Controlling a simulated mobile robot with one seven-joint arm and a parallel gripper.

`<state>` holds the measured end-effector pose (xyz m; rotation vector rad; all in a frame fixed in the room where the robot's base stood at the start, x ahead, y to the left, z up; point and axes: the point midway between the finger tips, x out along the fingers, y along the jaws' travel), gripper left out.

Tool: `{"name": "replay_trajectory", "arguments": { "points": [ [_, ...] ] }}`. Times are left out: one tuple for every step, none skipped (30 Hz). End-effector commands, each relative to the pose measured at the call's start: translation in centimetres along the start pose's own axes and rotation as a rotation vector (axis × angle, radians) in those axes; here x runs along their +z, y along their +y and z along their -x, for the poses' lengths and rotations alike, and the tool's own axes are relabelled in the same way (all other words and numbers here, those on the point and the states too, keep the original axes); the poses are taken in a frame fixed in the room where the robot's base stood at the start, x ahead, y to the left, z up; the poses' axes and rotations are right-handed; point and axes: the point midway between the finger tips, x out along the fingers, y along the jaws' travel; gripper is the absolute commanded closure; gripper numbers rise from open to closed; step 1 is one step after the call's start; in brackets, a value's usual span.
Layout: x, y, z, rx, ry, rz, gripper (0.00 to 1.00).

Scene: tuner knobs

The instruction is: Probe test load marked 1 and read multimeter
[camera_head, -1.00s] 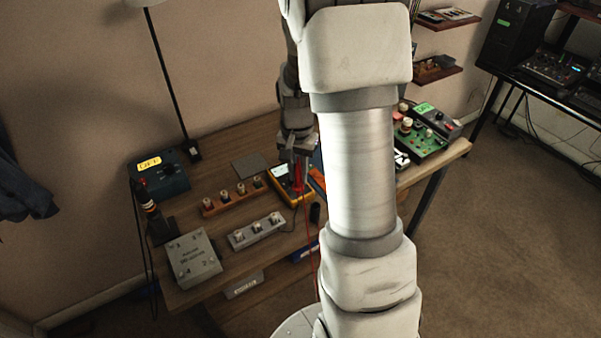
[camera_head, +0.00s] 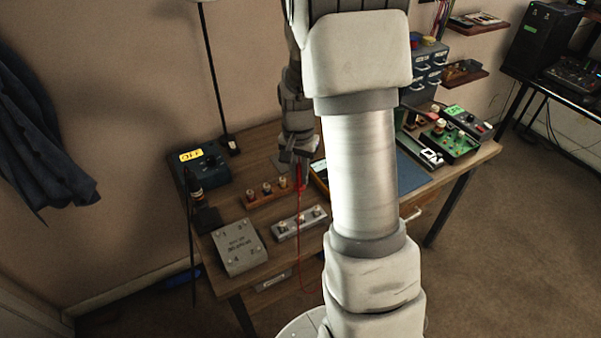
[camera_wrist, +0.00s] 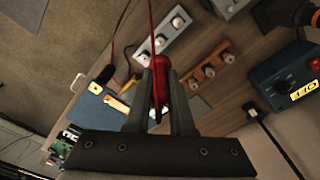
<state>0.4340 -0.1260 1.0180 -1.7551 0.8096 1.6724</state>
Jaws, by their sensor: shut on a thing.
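My gripper (camera_head: 298,158) is shut on a red probe (camera_wrist: 160,82), which hangs from it with a red lead. In the head view the red probe (camera_head: 299,175) is above the table by the right end of the wooden strip with posts (camera_head: 266,193). The yellow multimeter (camera_head: 319,180) is mostly hidden behind my arm; it shows in the wrist view (camera_wrist: 118,103), its reading too small to tell. A silver strip with posts (camera_head: 299,224) and a grey box with corner marks (camera_head: 238,247) lie nearer. I cannot make out which is the load marked 1.
A dark blue box with a yellow OFF display (camera_head: 203,167) stands at the back left, by a lamp pole. A soldering iron stand (camera_head: 206,219) is at the left edge. A blue mat (camera_head: 411,176) and green circuit boards (camera_head: 456,140) are to the right.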

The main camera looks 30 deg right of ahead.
Motion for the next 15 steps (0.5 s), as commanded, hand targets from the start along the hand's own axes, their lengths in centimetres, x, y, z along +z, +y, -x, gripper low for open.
{"name": "replay_trajectory", "arguments": {
  "points": [
    [0.0,0.0,-0.2,0.000,0.000,0.000,1.00],
    [0.0,0.0,-0.3,0.000,0.000,0.000,1.00],
    [0.0,0.0,-0.5,0.000,0.000,0.000,1.00],
    [0.0,0.0,-0.7,0.000,0.000,0.000,1.00],
    [0.1,0.0,-0.8,0.001,-0.001,0.000,1.00],
    [0.1,0.0,-1.1,0.001,-0.001,0.000,1.00],
    [0.1,0.0,-1.4,0.001,-0.001,0.000,1.00],
    [0.1,0.0,-1.7,0.001,-0.001,0.000,1.00],
    [0.1,0.0,-2.1,0.001,-0.001,0.000,1.00],
    [0.1,0.0,-2.4,0.001,-0.001,0.000,1.00],
    [0.1,0.0,-2.7,0.001,-0.001,-0.001,1.00],
    [0.2,0.0,-3.1,0.000,0.000,-0.001,1.00],
    [0.2,0.0,-3.4,0.000,0.000,-0.001,1.00],
    [0.2,0.0,-3.7,0.000,0.000,-0.001,1.00],
    [0.2,0.0,-4.1,0.000,0.000,-0.001,1.00]
  ]
}}
